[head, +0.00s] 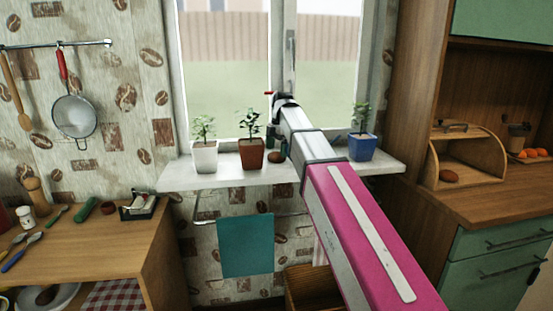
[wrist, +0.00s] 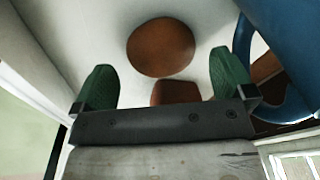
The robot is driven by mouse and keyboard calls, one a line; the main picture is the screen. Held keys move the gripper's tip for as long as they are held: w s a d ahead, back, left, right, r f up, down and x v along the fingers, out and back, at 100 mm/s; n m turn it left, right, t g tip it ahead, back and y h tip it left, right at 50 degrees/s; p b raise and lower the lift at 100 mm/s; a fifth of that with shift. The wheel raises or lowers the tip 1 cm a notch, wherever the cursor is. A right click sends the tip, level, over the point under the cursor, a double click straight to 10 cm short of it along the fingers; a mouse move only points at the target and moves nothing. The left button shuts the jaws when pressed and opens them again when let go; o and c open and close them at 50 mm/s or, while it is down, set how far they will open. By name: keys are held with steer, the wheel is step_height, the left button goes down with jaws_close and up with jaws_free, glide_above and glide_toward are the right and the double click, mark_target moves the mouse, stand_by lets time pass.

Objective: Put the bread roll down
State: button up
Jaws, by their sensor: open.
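A brown, rounded bread roll (head: 274,157) lies on the white windowsill (head: 318,178), just right of the brown plant pot. In the wrist view the roll (wrist: 160,47) rests on the white surface, just past my fingertips and centred between them. My gripper (wrist: 163,70) is open, with one green finger on each side and a gap between. It also shows over the sill in the head view (head: 279,143), partly hidden by my arm. A second brown thing (wrist: 175,92) shows between the fingers, partly covered by the gripper body; I cannot tell what it is.
A white pot (head: 205,157) and brown pot (head: 251,154) stand left of my gripper, a blue pot (head: 362,147) right. A curved blue thing with a loop (wrist: 296,45) is close beside one finger.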

step_height(320, 180, down, 3)
steer(key=shift+s+r, duration=0.1)
steer(key=c, duration=0.9)
steer(key=shift+c, duration=0.2)
